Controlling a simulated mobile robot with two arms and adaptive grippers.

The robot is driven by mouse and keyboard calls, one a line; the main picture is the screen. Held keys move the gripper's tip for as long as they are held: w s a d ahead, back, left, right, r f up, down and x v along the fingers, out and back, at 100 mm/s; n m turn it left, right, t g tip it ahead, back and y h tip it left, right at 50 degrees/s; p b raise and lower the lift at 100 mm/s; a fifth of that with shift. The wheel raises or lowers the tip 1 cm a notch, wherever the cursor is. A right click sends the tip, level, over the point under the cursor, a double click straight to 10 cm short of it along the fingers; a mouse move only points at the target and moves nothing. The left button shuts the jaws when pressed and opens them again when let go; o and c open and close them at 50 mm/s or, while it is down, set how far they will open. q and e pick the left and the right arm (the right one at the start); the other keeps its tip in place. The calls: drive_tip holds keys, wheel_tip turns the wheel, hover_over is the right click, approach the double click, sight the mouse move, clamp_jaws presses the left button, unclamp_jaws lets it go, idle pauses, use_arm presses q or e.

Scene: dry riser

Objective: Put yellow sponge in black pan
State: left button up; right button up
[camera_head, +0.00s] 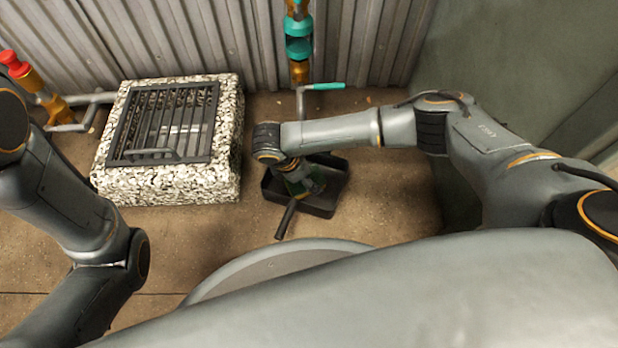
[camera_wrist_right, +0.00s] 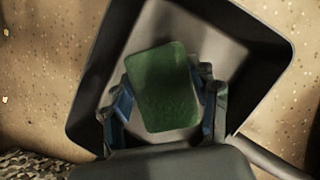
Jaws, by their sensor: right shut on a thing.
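The black pan (camera_head: 322,209) sits on the brown ground, its handle (camera_head: 286,219) pointing toward me. It also fills much of the right wrist view (camera_wrist_right: 92,75). My right gripper (camera_head: 304,187) reaches down over the pan. In the right wrist view its two blue-grey fingers (camera_wrist_right: 165,100) are shut on a rectangular pad with a green face, the sponge (camera_wrist_right: 164,85). No yellow side shows. The sponge is over the pan's inside; I cannot tell whether it touches the bottom. My left arm shows at the left, but its gripper is out of view.
A pebbled block with a dark metal grate (camera_head: 168,193) stands left of the pan. A pipe with a teal-handled valve (camera_head: 322,87) is behind the pan, by the corrugated wall. A red-capped pipe (camera_head: 14,65) stands far left. Open ground lies right of the pan.

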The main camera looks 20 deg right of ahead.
drive_tip(key=o, duration=1)
drive_tip(key=shift+r, duration=0.1)
drive_tip(key=p+v, duration=0.8)
drive_tip(key=v, duration=0.4)
drive_tip(key=shift+p, duration=0.3)
